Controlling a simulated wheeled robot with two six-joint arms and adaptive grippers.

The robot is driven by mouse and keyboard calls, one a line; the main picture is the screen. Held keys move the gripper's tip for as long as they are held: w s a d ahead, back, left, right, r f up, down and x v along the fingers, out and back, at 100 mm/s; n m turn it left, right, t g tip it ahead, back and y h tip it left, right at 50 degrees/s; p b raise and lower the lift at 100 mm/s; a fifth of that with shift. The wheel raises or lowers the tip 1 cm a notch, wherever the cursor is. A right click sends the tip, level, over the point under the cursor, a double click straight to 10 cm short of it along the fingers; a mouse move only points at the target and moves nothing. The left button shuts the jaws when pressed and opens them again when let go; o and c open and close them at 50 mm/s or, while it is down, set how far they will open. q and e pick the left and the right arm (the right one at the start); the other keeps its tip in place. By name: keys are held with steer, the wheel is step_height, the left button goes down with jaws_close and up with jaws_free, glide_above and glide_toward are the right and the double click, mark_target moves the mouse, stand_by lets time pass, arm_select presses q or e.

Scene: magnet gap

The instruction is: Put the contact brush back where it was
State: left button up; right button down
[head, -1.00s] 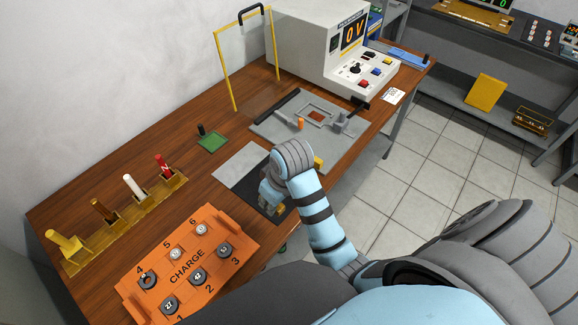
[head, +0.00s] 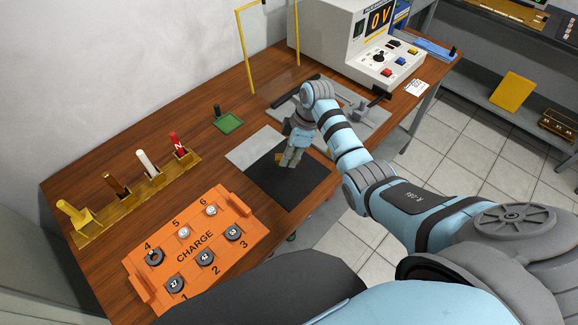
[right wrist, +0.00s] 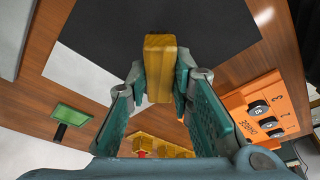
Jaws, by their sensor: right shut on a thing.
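My right gripper (head: 286,160) is shut on a yellow-brown block (right wrist: 160,68) above the black mat (head: 285,188). In the right wrist view the block stands between both fingertips; its far end is hard to make out. I cannot tell for sure that it is the contact brush. My left gripper is not in view.
The orange CHARGE tray (head: 197,245) with numbered discs lies at the front. A green pad (head: 228,123), a grey plate (head: 254,147), a grey fixture (head: 372,127) partly behind my arm, a yellow frame (head: 243,45) and the 0 V meter box (head: 345,30) stand around. Wood between rack and pad is bare.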

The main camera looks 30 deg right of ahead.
step_height(320, 180, down, 4)
steer(key=shift+s+a+f+b, duration=0.1)
steer(key=shift+f+b, duration=0.05)
steer(key=shift+b, duration=0.35)
steer(key=c, duration=1.4)
jaws_free()
steer(key=p+v, duration=0.2)
steer(key=v, duration=1)
steer(key=shift+p, duration=0.4)
